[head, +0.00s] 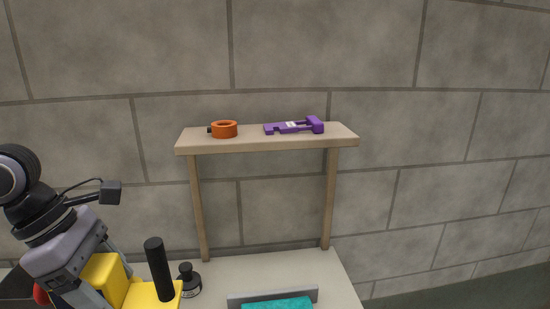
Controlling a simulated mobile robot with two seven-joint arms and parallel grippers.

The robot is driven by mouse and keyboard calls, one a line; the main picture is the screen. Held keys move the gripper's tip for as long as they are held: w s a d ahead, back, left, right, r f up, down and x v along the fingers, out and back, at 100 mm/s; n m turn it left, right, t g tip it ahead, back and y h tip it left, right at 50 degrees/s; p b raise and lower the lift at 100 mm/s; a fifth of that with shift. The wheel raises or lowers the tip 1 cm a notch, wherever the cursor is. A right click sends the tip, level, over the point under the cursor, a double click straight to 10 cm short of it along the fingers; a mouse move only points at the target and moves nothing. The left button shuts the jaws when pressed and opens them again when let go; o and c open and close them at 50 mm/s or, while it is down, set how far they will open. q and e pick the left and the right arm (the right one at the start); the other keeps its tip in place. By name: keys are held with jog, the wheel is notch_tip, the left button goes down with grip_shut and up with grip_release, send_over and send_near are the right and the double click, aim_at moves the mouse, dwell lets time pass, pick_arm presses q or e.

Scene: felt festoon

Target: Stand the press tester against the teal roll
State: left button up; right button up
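A teal object (278,303), perhaps the teal roll, shows at the bottom edge in front of a grey upright strip (272,294); most of it is cut off. A purple tool (293,126) with a pale label lies flat on the wooden shelf; I cannot tell whether it is the press tester. My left gripper (100,283) points down at the lower left, beside a yellow object (150,294). Yellow shows between its fingers, but I cannot tell whether they touch it. My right gripper is out of view.
The wooden shelf (258,146) stands on two legs at the back of the pale table (230,270). A black post (158,268) and a small dark bottle (188,280) stand near my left gripper. A block wall is behind.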

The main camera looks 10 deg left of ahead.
pick_arm(q)
jog(key=shift+w+d+f+m, duration=0.2)
jog(key=shift+f+m, duration=0.1)
jog(key=shift+m, duration=0.2)
jog(key=w+d+f+m+g+y, duration=0.2)
jog(key=f+m, duration=0.3)
jog(key=m, duration=0.5)
jog(key=w+d+f+m+g+y, duration=0.2)
jog(key=f+m, duration=0.3)
jog(key=m, duration=0.5)
jog(key=shift+w+d+f+g, duration=0.2)
jog(key=shift+d+f+g, duration=0.1)
jog(key=shift+d+g, duration=0.45)
jog(key=shift+a, duration=0.1)
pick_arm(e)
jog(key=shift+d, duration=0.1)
